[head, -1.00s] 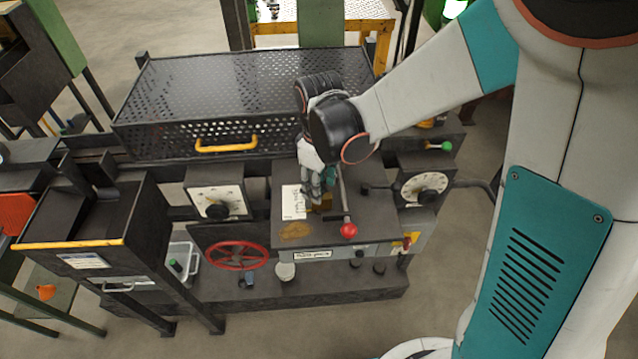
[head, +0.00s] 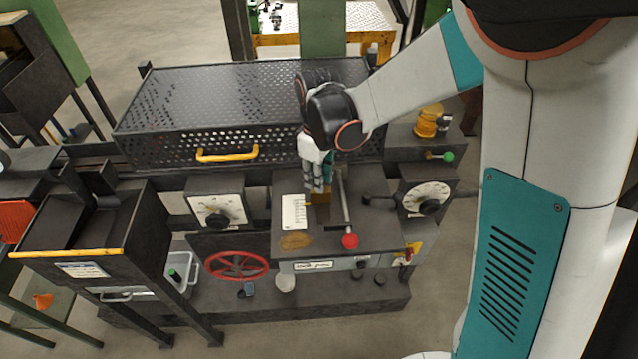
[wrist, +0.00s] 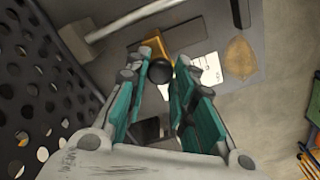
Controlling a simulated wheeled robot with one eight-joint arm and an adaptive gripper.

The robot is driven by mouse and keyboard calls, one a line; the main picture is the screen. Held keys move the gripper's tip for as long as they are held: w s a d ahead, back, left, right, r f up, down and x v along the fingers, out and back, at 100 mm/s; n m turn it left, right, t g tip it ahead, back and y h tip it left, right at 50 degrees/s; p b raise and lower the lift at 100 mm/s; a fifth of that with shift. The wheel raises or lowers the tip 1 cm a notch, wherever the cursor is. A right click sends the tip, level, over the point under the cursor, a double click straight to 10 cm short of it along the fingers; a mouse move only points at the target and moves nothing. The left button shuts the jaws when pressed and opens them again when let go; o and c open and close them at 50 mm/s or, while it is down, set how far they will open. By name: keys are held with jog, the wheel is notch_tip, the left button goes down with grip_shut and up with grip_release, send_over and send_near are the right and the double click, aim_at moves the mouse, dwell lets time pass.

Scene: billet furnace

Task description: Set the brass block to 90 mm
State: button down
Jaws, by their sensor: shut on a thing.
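The brass block (head: 320,213) sits on the dark top of the machine's middle housing (head: 362,228). In the wrist view the brass block (wrist: 152,43) shows just beyond my fingertips, with a round black knob (wrist: 160,70) on its near side. My gripper (head: 318,190) points down over the block from behind. In the wrist view my gripper (wrist: 161,74) has its fingertips closed on either side of the black knob. Part of the block is hidden by the fingers and knob. No readable millimetre scale shows.
A lever with a red ball (head: 350,241) lies just right of the block. A white card (head: 294,212) is to its left. A perforated cage (head: 230,110) stands close behind. Dials (head: 217,212) flank the housing, and a red handwheel (head: 237,266) is lower left.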

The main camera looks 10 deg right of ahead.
jog(key=c, duration=1.3)
grip_release()
jog(key=shift+c, duration=0.2)
jog(key=shift+r, duration=0.1)
notch_tip(320, 180, up, 12)
jog(key=s+d+f+m+t+b, duration=0.3)
jog(key=s+d+f+m+b, duration=0.1)
jog(key=s, duration=0.5)
jog(key=s+d+f+m+t+b, duration=0.4)
jog(key=s+d+f+m+b, duration=0.1)
jog(key=s+d+b, duration=0.3)
jog(key=shift+s+d+f+m+b, duration=0.2)
jog(key=shift+s+d+m+b, duration=0.2)
jog(key=shift+s+d+m, duration=0.3)
